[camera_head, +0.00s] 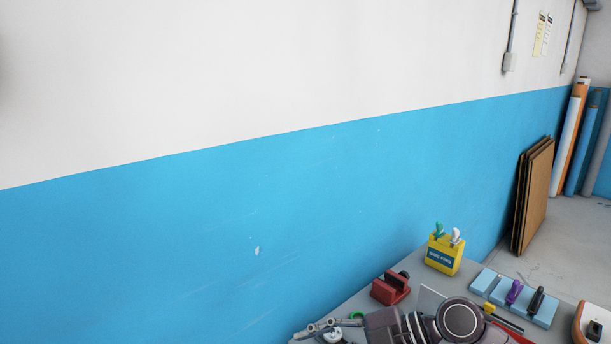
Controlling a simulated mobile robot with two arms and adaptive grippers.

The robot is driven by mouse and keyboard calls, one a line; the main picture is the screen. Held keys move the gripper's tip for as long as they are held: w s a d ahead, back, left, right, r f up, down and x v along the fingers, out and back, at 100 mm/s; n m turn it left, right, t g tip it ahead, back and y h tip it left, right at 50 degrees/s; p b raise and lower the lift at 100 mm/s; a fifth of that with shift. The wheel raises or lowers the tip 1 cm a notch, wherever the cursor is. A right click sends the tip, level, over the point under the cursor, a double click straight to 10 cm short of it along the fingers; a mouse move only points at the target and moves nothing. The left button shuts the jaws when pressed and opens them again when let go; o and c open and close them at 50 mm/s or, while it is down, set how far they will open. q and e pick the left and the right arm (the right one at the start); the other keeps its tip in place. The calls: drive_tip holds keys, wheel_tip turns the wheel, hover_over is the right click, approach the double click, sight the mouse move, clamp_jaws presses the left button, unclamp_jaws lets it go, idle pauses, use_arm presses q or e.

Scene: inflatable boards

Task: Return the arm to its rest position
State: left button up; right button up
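One of my arms enters at the bottom of the head view, right of the middle, and appears to be the right one. Its dark wrist joints lie over the near part of a grey table (408,279). My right gripper (311,330) points left at the table's left edge, low in the picture. Its grey finger links show beside a small white round thing with a green part, partly cut off by the frame. I cannot tell whether the fingers are open or closed, or touch it. My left gripper is not in view.
On the table stand a red block-like holder (390,289), a yellow box (443,254) with green and white handles, and a light blue rack (515,297) with purple and black items. An orange-and-white object (592,323) is at right. A blue-and-white wall (200,240) runs behind.

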drive_tip(key=a+r+m+t+y, duration=0.1)
drive_tip(key=a+r+t+y, duration=0.15)
drive_tip(key=r, duration=0.35)
drive_tip(key=a+r+m+t+y, duration=0.1)
drive_tip(key=a+r+t+y, duration=0.1)
drive_tip(key=r+t+y, duration=0.3)
drive_tip(key=w+d+r+m+t+h, duration=0.45)
drive_tip(key=d+m+t+h, duration=0.2)
drive_tip(key=m+t, duration=0.3)
drive_tip(key=s+d+f+m+g+h, duration=0.2)
drive_tip(key=d+f+m+g+h, duration=0.2)
drive_tip(key=d+f+m+h, duration=1.3)
drive_tip(key=s+f+n+g+y, duration=0.25)
drive_tip(key=s+f+g, duration=0.35)
drive_tip(key=s+f, duration=0.55)
drive_tip(key=s+f+n+g+y, duration=0.1)
drive_tip(key=s+f+n+g, duration=0.35)
drive_tip(key=s+f, duration=0.7)
drive_tip(key=s+f+g+b, duration=0.1)
drive_tip(key=s+f, duration=0.1)
drive_tip(key=f, duration=1.2)
drive_tip(key=s+f+g+b, duration=0.1)
drive_tip(key=s+f, duration=0.2)
drive_tip(key=f, duration=1)
drive_tip(key=s+d+f+g+b, duration=0.1)
drive_tip(key=s+d+f, duration=0.1)
drive_tip(key=s+f, duration=1.4)
drive_tip(key=shift+d+b, duration=0.3)
drive_tip(key=shift+d, duration=0.1)
